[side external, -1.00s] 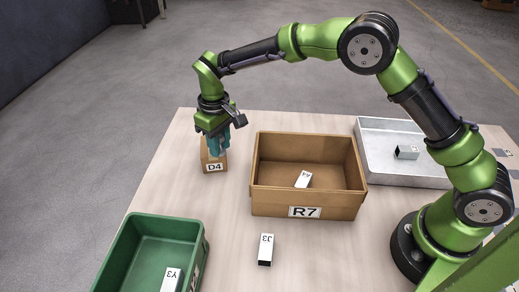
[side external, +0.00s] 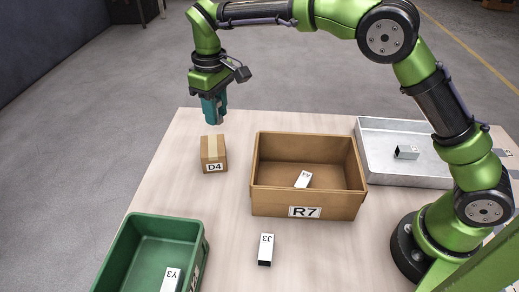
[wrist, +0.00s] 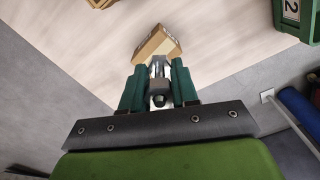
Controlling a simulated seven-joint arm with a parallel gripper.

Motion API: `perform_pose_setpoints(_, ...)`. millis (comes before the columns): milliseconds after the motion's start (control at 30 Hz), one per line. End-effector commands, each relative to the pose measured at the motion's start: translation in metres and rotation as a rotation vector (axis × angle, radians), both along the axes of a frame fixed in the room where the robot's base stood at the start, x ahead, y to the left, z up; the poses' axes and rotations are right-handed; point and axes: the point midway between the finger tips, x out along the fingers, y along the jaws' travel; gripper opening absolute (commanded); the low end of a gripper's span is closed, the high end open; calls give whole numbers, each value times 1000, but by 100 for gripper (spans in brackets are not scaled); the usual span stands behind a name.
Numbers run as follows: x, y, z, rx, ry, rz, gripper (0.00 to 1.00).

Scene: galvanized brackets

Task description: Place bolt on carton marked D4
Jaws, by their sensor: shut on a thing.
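The small brown carton marked D4 (side external: 213,160) stands on the table, with a pale tape strip along its bare top. My gripper (side external: 214,120) is above and slightly behind it in the side view, clear of its top. In the wrist view my gripper (wrist: 158,82) has its teal fingers closed around a silvery metal piece, the bolt (wrist: 157,66). The fingers hide much of it, and its shape is hard to make out. The carton also shows in the wrist view (wrist: 154,43), just beyond the fingertips.
A brown box marked R7 (side external: 274,201) stands right of the carton with a small white block inside. A green bin (side external: 199,235) is at front left, a grey metal tray (side external: 385,179) at back right. A block marked J3 (side external: 266,249) lies at the front.

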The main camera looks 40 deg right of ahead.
Motion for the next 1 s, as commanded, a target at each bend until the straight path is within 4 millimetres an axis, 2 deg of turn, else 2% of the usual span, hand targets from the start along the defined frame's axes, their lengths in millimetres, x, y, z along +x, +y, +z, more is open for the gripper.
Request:
perform_pose_setpoints(67,-1,0,-3,0,1,23,0)
perform_pose_setpoints(300,-1,0,-47,-1,5,23,0)
perform_pose_setpoints(700,-1,0,-95,1,4,22,0)
perform_pose_setpoints(1000,0,0,-99,1,-1,22,0)
